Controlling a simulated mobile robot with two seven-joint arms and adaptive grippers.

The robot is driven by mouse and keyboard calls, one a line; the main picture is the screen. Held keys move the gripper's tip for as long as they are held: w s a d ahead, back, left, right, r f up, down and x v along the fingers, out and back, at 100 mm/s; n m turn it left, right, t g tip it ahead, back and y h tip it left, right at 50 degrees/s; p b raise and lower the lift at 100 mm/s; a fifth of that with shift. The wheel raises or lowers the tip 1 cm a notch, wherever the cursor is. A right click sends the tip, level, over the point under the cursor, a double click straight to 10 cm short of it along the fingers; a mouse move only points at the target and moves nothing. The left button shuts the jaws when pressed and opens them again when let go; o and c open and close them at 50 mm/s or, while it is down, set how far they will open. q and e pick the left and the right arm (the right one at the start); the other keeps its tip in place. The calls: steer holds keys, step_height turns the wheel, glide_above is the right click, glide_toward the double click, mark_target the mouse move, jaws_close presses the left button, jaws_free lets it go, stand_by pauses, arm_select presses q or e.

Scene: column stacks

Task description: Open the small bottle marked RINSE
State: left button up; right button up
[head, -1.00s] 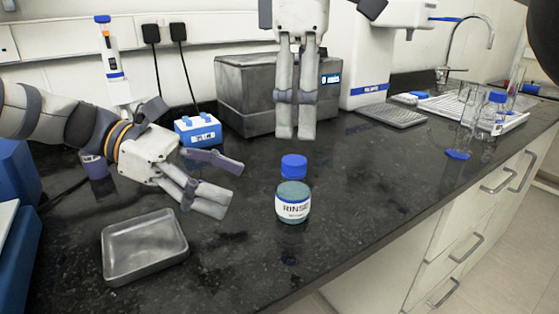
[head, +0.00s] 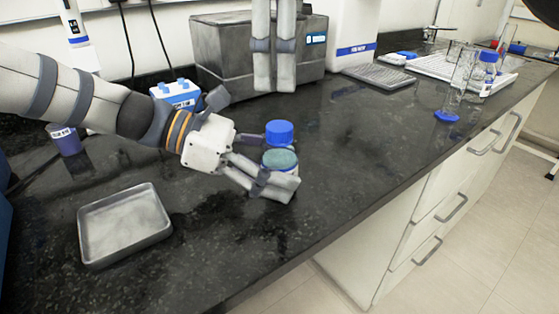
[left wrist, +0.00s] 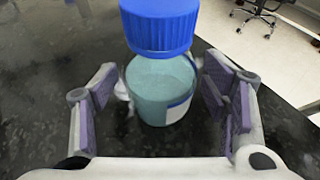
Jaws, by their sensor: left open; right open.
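The small bottle (head: 281,160) stands upright on the dark counter, with teal contents and a blue screw cap (head: 280,132) on top. In the head view its label is mostly hidden behind my left gripper. My left gripper (left wrist: 163,90) is open, with a finger on either side of the bottle body (left wrist: 160,100), below the cap (left wrist: 158,25). In the left wrist view, gaps show between pads and bottle, though contact on the left side is hard to judge. My right gripper (head: 273,75) hangs pointing down behind and above the bottle, open and empty.
A grey metal tray (head: 125,228) lies front left. A blue-and-white rack (head: 176,93) and a dark grey box (head: 215,60) stand behind. Glassware (head: 462,80) and a white drying tray (head: 440,66) are at the far right. The counter right of the bottle is clear.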

mark_target(279, 126)
arm_select(q)
jaws_close()
arm_select(e)
steer(key=m, duration=0.9)
steer(key=shift+m, duration=0.3)
steer(key=m, duration=0.3)
steer(key=shift+m, duration=0.3)
steer(key=m, duration=0.3)
steer(key=shift+m, duration=0.4)
steer(key=m, duration=1)
steer(key=shift+m, duration=0.4)
steer(key=m, duration=0.7)
steer(key=shift+m, duration=0.4)
steer(key=shift+f, duration=0.25)
step_height(279, 126, down, 8)
steer(key=shift+r, duration=0.25)
